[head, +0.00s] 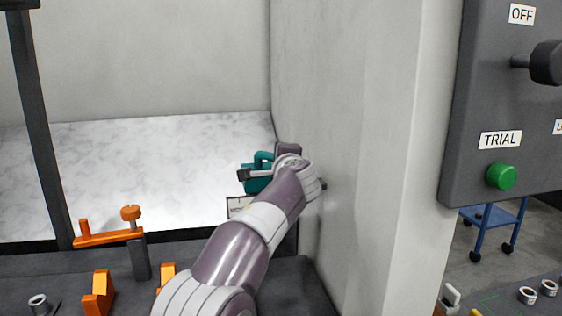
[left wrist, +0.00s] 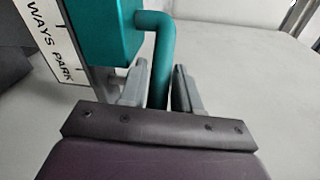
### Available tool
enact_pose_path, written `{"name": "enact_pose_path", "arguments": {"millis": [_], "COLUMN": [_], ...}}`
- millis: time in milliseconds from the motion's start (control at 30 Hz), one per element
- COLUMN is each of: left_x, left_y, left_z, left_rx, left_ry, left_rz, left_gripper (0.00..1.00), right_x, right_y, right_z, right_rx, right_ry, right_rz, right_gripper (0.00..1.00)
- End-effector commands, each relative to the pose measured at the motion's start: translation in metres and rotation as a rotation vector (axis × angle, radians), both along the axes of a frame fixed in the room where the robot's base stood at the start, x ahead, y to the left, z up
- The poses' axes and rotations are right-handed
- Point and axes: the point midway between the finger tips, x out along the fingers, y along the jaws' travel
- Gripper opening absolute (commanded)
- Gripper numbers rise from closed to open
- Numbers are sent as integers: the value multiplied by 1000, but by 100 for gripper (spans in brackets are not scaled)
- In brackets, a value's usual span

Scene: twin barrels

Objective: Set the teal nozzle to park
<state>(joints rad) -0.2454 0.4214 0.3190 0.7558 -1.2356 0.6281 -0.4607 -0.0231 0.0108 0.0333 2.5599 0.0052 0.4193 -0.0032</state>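The teal nozzle (head: 262,161) shows in the head view in front of the pale marbled surface, partly hidden by my left arm. In the left wrist view its teal body (left wrist: 100,28) is at the upper left, and a bent teal bar (left wrist: 160,35) comes down from it. My left gripper (left wrist: 161,72) has one finger on each side of this bar, close against it, and looks shut on it. A white label plate (left wrist: 48,35) beside the body carries tick marks and the words "WAYS" and "PARK", the first cut off by the frame. My right gripper is not in view.
A grey wall (head: 335,130) stands close to the right of my left arm. A dark panel (head: 480,100) with a green button (head: 501,177) and a black knob (head: 546,63) is at the right. An orange clamp-like part (head: 108,238) stands at the left on a dark bench.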

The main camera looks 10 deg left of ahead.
Motion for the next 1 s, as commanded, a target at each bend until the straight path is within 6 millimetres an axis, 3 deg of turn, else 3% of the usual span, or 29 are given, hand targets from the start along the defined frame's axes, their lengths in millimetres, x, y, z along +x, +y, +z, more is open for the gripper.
{"name": "enact_pose_path", "arguments": {"millis": [167,600,767,1000], "left_x": [-19,-103,-114,-115], "left_y": [-8,-39,-42,-42], "left_z": [-1,13,15,16], "left_rx": [0,0,0,1], "left_ry": [-2,-1,0,1], "left_rz": [-2,-2,-1,0], "left_gripper": [32,32,32,32], "right_x": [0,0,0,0], "right_y": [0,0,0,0], "right_z": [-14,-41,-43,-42], "right_rx": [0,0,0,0], "right_ry": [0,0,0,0], "right_rz": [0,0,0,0], "right_gripper": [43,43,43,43]}}
